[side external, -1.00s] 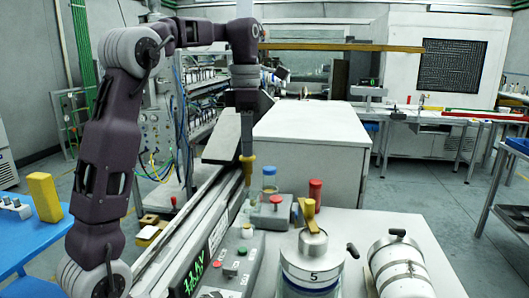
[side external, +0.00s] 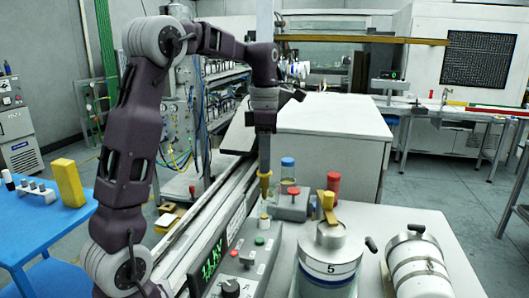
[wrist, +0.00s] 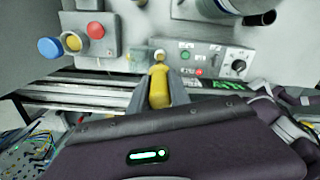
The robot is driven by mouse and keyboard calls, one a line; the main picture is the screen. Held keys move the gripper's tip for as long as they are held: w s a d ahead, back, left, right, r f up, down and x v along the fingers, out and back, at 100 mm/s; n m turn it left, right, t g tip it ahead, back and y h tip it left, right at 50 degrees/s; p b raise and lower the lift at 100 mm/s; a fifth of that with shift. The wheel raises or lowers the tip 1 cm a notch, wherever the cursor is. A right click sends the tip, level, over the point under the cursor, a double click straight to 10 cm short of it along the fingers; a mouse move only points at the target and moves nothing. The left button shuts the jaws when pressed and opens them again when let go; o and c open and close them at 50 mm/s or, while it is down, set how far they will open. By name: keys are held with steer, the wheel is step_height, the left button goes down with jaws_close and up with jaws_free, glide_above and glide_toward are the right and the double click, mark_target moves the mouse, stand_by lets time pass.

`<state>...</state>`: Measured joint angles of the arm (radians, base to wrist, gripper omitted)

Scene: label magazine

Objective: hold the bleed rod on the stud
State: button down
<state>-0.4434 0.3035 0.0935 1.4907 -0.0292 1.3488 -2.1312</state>
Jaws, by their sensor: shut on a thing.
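My gripper (side external: 265,160) points straight down in the side external view and is shut on the yellow handle of the bleed rod (side external: 265,185). In the wrist view the yellow handle (wrist: 158,88) sits between the two grey fingers of my gripper (wrist: 159,92). The rod's lower part runs down toward a small pale stud (side external: 264,222) beside the grey control panel. The rod's lower end appears at or just above the stud's top; I cannot tell whether they touch. In the wrist view a pale round end shows past the handle, and the handle hides part of what lies behind.
The control panel (side external: 240,262) lies in front.

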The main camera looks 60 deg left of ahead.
mark_target(264, 177)
steer(key=shift+f, duration=2.25)
steer(key=shift+f, duration=0.4)
stand_by(1.4)
steer(key=shift+r, duration=3.5)
